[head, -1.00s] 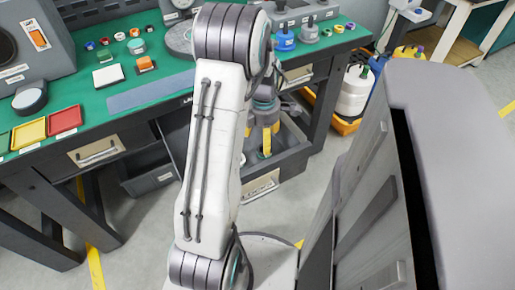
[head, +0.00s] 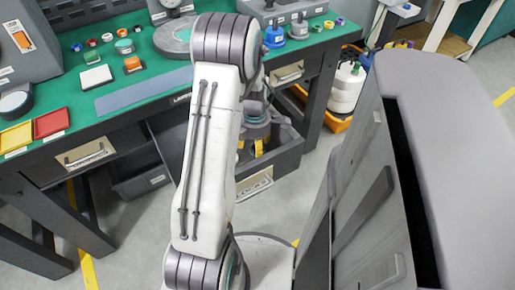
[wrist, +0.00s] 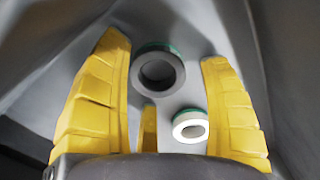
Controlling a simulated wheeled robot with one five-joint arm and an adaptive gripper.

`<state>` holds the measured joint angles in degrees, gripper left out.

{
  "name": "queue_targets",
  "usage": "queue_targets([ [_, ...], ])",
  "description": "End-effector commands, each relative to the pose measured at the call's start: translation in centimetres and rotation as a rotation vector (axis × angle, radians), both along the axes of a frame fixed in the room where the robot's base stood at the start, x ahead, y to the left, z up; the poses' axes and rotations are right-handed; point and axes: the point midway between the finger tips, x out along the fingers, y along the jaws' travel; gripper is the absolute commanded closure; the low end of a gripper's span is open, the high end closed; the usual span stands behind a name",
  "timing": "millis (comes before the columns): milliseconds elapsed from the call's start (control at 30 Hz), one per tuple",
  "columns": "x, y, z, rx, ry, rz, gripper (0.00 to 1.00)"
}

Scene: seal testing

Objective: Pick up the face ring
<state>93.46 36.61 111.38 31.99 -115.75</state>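My gripper (wrist: 164,52) is open in the wrist view, its yellow fingers spread over a grey drawer floor. A dark grey ring with a green edge (wrist: 148,87) lies between the fingertips, towards the left finger. A white ring with a green edge (wrist: 178,132) lies lower, close to the right finger. I cannot tell which of them is the face ring, or whether a finger touches either one. In the head view my gripper (head: 257,146) reaches down into the open drawer (head: 288,150), mostly behind my arm. The rings are hidden there.
The drawer walls stand close around my gripper. A grey cabinet (head: 440,130) stands at right. A white container (head: 346,90) sits beyond the drawer.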

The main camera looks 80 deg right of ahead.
Motion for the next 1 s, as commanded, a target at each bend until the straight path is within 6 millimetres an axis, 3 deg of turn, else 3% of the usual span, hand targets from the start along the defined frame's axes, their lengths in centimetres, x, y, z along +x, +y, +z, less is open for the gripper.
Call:
queue_targets([
  [567, 0.0, 0.0, 0.0, 0.000, 0.000, 0.000, 0.81],
  [867, 0.0, 0.0, 0.1, 0.000, 0.000, 0.000, 0.82],
  [900, 0.0, 0.0, 0.4, 0.000, 0.000, 0.000, 0.87],
  [1000, 0.0, 0.0, 1.4, -0.001, 0.000, 0.000, 0.87],
])
